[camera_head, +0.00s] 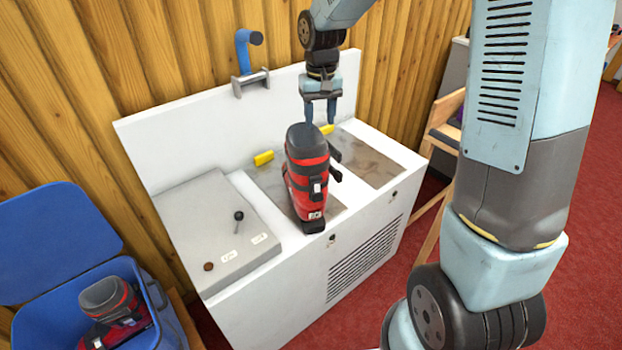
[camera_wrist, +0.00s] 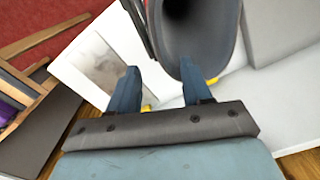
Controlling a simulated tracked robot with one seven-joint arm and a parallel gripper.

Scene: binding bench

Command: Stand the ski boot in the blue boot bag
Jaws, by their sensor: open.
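A red and black ski boot (camera_head: 308,180) stands upright on the white bench, its cuff opening facing up. In the wrist view its dark grey cuff (camera_wrist: 200,35) fills the top middle. The blue boot bag (camera_head: 170,335) is at the lower left with its lid open, and another red and black boot (camera_head: 112,305) is inside it. My gripper (camera_head: 320,112) is open and empty, just behind and above the boot's cuff. In the wrist view its two blue fingers (camera_wrist: 157,88) point toward the cuff; whether one touches it I cannot tell.
A wooden chair (camera_head: 440,150) stands at the right. Red carpet covers the floor.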

